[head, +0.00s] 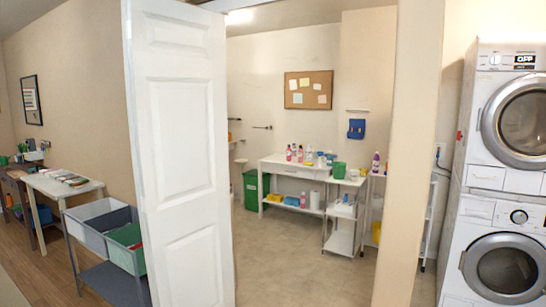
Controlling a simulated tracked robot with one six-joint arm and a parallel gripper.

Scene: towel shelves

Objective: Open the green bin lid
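A green bin (251,192) stands on the floor of the room behind the open white door, left of a white table. Its front carries a small pale mark. Its top looks dark, and at this distance I cannot tell how its lid sits. The door's edge is close to its left side. My gripper is not in view.
A white panel door (180,150) stands open at the doorway. A grey cart (115,285) with bins, one holding green, stands left of it. A white table (290,172) holds bottles. Stacked washing machines (505,200) stand right. The floor (285,255) through the doorway is clear.

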